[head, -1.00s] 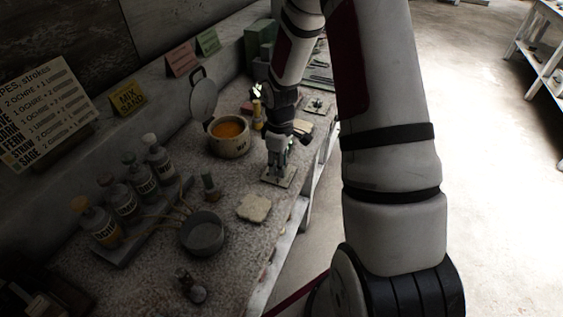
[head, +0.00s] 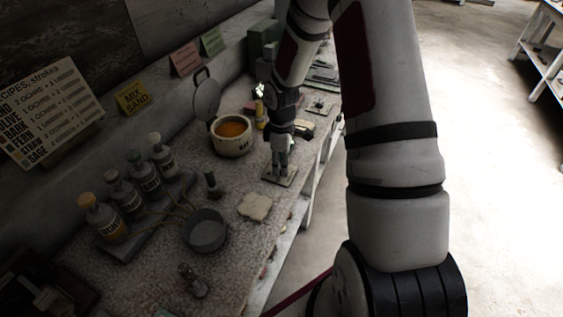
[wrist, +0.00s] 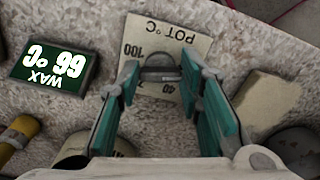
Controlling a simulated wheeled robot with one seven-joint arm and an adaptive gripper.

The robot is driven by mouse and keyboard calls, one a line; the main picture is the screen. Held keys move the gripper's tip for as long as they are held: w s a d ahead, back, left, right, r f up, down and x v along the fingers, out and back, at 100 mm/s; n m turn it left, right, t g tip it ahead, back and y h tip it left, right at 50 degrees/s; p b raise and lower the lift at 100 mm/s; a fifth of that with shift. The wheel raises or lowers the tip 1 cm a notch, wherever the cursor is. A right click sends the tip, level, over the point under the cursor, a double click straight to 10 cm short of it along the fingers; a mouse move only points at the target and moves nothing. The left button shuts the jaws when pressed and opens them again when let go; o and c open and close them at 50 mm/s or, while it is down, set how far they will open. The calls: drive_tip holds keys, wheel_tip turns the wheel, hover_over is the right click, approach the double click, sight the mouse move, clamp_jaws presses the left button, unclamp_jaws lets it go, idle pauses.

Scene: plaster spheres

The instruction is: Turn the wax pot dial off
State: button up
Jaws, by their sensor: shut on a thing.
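The dial's pale plate (wrist: 188,42), marked "POT °C" with numbers, lies flat on the bench near its front edge. It also shows in the head view (head: 268,179). The grey dial knob (wrist: 160,74) sits between the fingertips of my gripper (wrist: 160,82), which is shut on it from above. In the head view my gripper (head: 280,170) points down at the plate and hides the knob. The knob's exact setting cannot be read. The cream wax pot (head: 231,145) holds orange wax, its lid (head: 207,99) raised. A green display (wrist: 50,66) reads "WAX 66 °C".
A pale slab (head: 256,207) lies on the near side of the plate, with a grey pan (head: 206,231) beyond it. A yellow cylinder (wrist: 14,142) stands near the display. Several bottles (head: 148,178) stand in a rack at the left. Floor is open at right.

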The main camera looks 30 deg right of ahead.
drive_tip(key=o, duration=1.2)
drive_tip(key=shift+c, duration=0.2)
wheel_tip(320, 180, up, 12)
drive_tip(key=s+a+r+m+t+h, duration=0.1)
drive_tip(key=s+a+r+m, duration=0.25)
drive_tip(key=r, duration=0.45)
drive_tip(key=s+a+r+m+t+h, duration=0.1)
drive_tip(key=s+a+r+m, duration=0.1)
drive_tip(key=s+a+r, duration=0.45)
drive_tip(key=s+a+r+m+t+y, duration=0.1)
drive_tip(key=s+r+m, duration=0.1)
drive_tip(key=s, duration=0.4)
drive_tip(key=s+a+r+m+t+y, duration=0.1)
drive_tip(key=s+a+r+m+t, duration=0.1)
drive_tip(key=s+r, duration=0.3)
drive_tip(key=shift+s+a+r, duration=0.25)
drive_tip(key=shift+s+r, duration=0.05)
drive_tip(key=shift+s, duration=0.15)
